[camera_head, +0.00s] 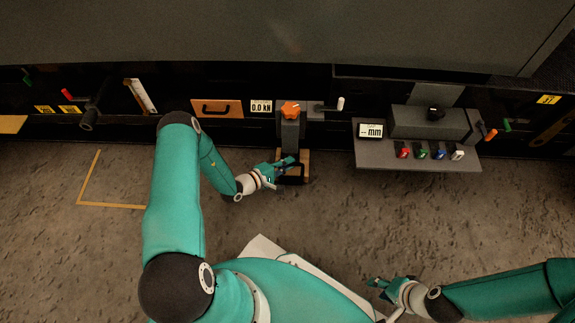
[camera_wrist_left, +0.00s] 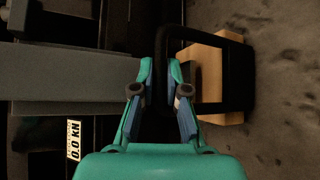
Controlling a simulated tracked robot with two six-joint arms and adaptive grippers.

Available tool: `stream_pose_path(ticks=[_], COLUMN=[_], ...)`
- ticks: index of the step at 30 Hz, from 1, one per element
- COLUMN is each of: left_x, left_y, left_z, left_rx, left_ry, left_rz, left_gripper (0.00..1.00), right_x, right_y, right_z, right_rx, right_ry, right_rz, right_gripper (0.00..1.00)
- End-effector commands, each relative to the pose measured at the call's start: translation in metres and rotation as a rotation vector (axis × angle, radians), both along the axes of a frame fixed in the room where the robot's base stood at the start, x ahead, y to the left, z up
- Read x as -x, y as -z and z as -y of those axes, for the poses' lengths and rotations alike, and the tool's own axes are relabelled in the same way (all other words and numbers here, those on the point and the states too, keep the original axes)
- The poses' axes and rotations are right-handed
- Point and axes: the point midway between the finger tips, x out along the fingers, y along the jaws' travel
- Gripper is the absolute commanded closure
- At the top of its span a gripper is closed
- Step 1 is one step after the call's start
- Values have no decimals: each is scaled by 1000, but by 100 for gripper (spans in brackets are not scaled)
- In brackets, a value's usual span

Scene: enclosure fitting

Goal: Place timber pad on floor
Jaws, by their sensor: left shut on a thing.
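The timber pad (camera_head: 304,158) is pale wood and lies at the floor under the foot of a grey column with an orange knob (camera_head: 291,108). In the left wrist view the pad (camera_wrist_left: 207,72) shows through and beyond a black loop-shaped handle (camera_wrist_left: 238,75). My left gripper (camera_head: 288,164) is in front of the column; in its wrist view (camera_wrist_left: 162,78) the fingers are shut on the near bar of the black handle. The handle and fingers hide part of the pad. My right gripper (camera_head: 378,287) is low on the right, its fingers apart and empty.
A grey shelf (camera_head: 430,160) with a display and several coloured blocks juts out right of the column. A wooden drawer front (camera_head: 217,109) and a force display (camera_head: 261,106) are left of it. A yellow corner marking (camera_head: 105,204) lies on the otherwise bare floor at left.

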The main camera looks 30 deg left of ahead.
Motion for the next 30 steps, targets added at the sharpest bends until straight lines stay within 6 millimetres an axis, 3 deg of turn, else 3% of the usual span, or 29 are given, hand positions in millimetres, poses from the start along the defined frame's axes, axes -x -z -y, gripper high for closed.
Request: stream_pose_path(ticks=[11,12,17,30], left_x=[4,5,5,14], left_y=[6,7,7,2], left_z=[-7,-7,-7,-10], left_rx=[2,3,3,2], left_ry=[-18,-19,-18,-19], left_rz=[-4,-9,-7,-8], left_gripper=[100,85,62,62], right_x=[0,0,0,0], right_y=[5,5,5,-1], right_z=[0,0,0,0], right_rx=[0,0,0,0], right_ry=[-1,-1,-1,-1], right_rz=[0,0,0,0], right_gripper=[60,60,60,60])
